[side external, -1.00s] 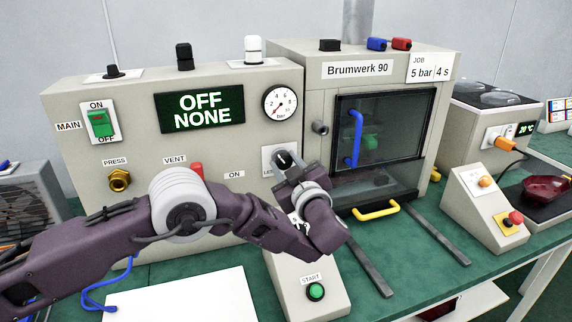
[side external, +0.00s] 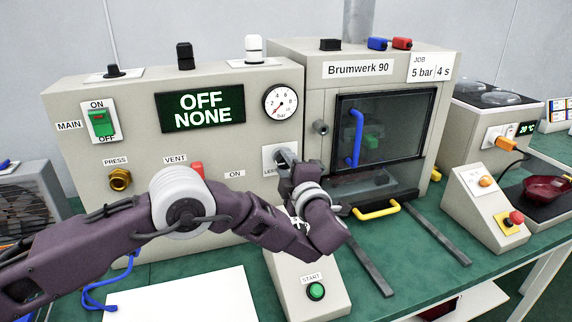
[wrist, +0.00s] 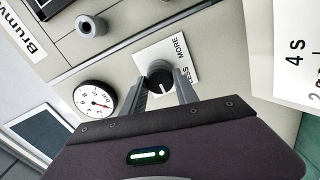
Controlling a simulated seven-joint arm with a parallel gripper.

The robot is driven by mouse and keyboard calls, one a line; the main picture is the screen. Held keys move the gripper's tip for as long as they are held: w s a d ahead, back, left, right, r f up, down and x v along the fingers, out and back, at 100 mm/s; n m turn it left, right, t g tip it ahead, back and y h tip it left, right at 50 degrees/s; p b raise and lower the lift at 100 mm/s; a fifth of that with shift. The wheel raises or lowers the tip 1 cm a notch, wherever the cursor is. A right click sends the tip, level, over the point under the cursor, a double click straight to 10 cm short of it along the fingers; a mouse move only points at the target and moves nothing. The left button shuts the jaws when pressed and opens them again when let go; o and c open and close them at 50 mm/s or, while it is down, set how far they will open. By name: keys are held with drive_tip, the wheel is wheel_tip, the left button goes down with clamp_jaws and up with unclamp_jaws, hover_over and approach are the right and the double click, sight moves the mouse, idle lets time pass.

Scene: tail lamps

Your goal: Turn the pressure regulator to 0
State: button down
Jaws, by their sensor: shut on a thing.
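The pressure regulator is a round black knob with a pale pointer line on a white LESS/MORE plate, low on the grey panel. In the wrist view the knob (wrist: 159,79) sits between the two grey fingers of my gripper (wrist: 159,86), which is shut on it. In the side view my gripper (side external: 287,162) covers most of the knob, and only part of its white plate (side external: 268,160) shows. The round pressure gauge (side external: 281,103) is above it; it also shows in the wrist view (wrist: 95,99). Its exact reading is too small to tell.
The green display (side external: 201,112) reads OFF NONE. To the right stands the press chamber (side external: 378,130) with a blue handle and a yellow handle (side external: 377,210). A green START button (side external: 316,291) is on a box below my wrist. A job card (side external: 430,68) reads 5 bar, 4 s.

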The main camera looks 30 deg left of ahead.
drive_tip(key=n, duration=0.4)
drive_tip(key=shift+n, duration=0.3)
drive_tip(key=n, duration=0.4)
drive_tip(key=shift+n, duration=0.3)
drive_tip(key=c, duration=0.9)
unclamp_jaws()
drive_tip(key=shift+c, duration=0.2)
drive_tip(key=shift+d, duration=0.1)
drive_tip(key=v, duration=0.7)
